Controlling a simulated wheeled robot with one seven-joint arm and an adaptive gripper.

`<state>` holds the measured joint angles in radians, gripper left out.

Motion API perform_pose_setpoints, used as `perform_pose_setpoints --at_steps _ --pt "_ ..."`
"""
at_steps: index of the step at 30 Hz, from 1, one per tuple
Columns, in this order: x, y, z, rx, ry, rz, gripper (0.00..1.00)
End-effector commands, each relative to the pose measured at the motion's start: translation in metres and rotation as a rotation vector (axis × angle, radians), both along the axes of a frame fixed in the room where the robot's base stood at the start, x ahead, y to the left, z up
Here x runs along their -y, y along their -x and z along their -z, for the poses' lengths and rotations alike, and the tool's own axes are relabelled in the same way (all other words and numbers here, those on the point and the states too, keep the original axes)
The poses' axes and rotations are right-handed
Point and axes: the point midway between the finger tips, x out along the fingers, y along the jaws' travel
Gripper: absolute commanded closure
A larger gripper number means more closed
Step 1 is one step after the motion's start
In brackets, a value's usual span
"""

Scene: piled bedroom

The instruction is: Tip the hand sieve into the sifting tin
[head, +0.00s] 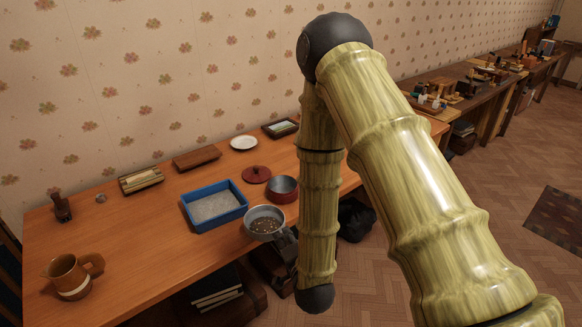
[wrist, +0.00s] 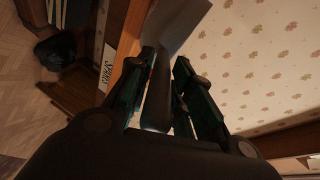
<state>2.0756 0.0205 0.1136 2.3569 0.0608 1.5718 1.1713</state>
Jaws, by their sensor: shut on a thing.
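The hand sieve (head: 265,232) is a round grey metal bowl with brownish, speckled contents. It looks roughly level, near the table's front edge. My gripper (head: 287,243) is shut on its handle; the wrist view shows the dark handle (wrist: 158,103) between the fingers and part of the grey sieve (wrist: 180,22) beyond. A round red tin with a grey inside (head: 283,194), which looks like the sifting tin, stands just behind and right of the sieve. I cannot tell how high the sieve is above the table.
A blue tray of grey grains (head: 187,211) lies left of the sieve. A red lid (head: 256,174) lies behind the red tin. A white plate (head: 244,143), a dark frame (head: 281,128) and a brown box (head: 197,158) lie along the wall.

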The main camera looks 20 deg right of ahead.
Motion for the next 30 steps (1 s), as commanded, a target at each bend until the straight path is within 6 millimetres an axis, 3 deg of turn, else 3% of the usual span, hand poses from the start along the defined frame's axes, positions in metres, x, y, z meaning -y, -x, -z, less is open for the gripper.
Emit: perform_pose_setpoints --at_steps 5,9,15,24,30 --pt "0.022 -0.040 -0.020 0.009 0.000 -0.042 1.00" --pt "0.052 -0.082 -0.045 0.010 0.000 -0.117 1.00" --pt "0.097 -0.118 -0.075 0.008 0.000 -0.211 1.00" --pt "0.164 -0.141 -0.102 0.004 -0.001 -0.303 1.00" --pt "0.192 -0.145 -0.109 0.002 -0.001 -0.334 1.00"
